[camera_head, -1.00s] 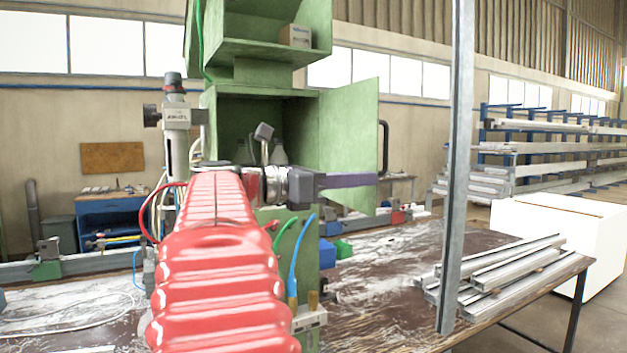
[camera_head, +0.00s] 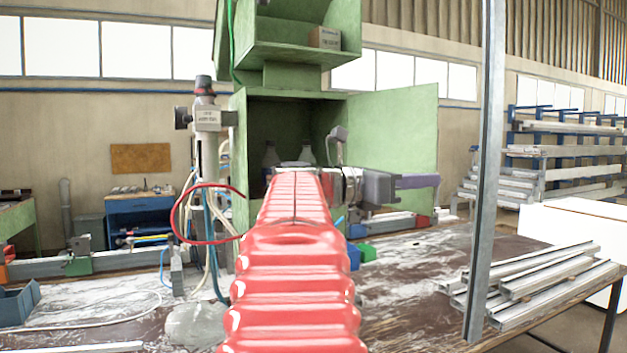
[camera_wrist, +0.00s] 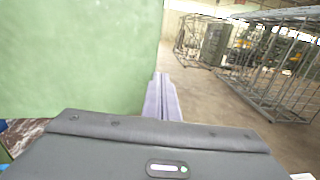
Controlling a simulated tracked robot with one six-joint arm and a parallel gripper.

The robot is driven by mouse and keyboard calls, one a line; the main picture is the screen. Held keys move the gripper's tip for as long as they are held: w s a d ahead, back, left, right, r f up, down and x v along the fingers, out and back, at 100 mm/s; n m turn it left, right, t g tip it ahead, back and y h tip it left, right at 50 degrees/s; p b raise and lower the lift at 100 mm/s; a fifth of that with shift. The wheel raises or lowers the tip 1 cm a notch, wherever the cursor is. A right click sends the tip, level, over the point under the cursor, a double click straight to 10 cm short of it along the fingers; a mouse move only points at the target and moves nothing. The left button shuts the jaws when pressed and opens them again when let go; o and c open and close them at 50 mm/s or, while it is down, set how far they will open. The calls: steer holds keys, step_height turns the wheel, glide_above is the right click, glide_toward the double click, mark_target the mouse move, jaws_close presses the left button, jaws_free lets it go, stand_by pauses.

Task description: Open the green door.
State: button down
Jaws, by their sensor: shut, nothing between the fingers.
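The green door (camera_head: 392,135) stands swung wide open to the right of the green cabinet (camera_head: 240,150), its flat face towards me. The cabinet's inside shows, with pale bottles (camera_head: 270,158) in it. My gripper (camera_head: 418,181) is shut and empty, pointing right across the lower part of the door. In the wrist view the door (camera_wrist: 75,55) fills the left side, and my shut fingers (camera_wrist: 161,98) lie close by its edge. I cannot tell whether they touch it. The door's handle is not visible now.
A grey upright post (camera_head: 485,170) stands to the right of my gripper. Metal profiles (camera_head: 545,285) lie on the bench at the right. A valve unit with hoses (camera_head: 207,120) stands left of the cabinet. A small box (camera_head: 324,38) sits on the upper shelf.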

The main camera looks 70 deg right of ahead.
stand_by(0.4)
steer(key=w+a, duration=0.7)
steer(key=a, duration=0.5)
stand_by(0.6)
steer(key=w+a+f+m+t+y, duration=0.1)
steer(key=w+a+f+t, duration=0.35)
steer(key=f, duration=0.35)
steer(key=w+a+f+t+y, duration=0.1)
steer(key=w+a+f+t, duration=0.3)
steer(key=w+f, duration=0.3)
steer(key=w+a+f+m+t+y, duration=0.1)
steer(key=w+a+f+t, duration=0.35)
steer(key=f, duration=0.55)
steer(key=w+a+f+m+t+y, duration=0.1)
steer(key=a+f+m+y, duration=0.1)
steer(key=a+f, duration=0.3)
steer(key=w+a+f+m+t+y, duration=0.2)
steer(key=a+f+y, duration=0.2)
steer(key=a, duration=0.9)
steer(key=w+a+f+m+t+y, duration=0.2)
steer(key=a+f, duration=0.4)
steer(key=a, duration=0.4)
steer(key=shift+m+y, duration=0.5)
steer(key=shift+y, duration=0.4)
steer(key=shift+f, duration=0.1)
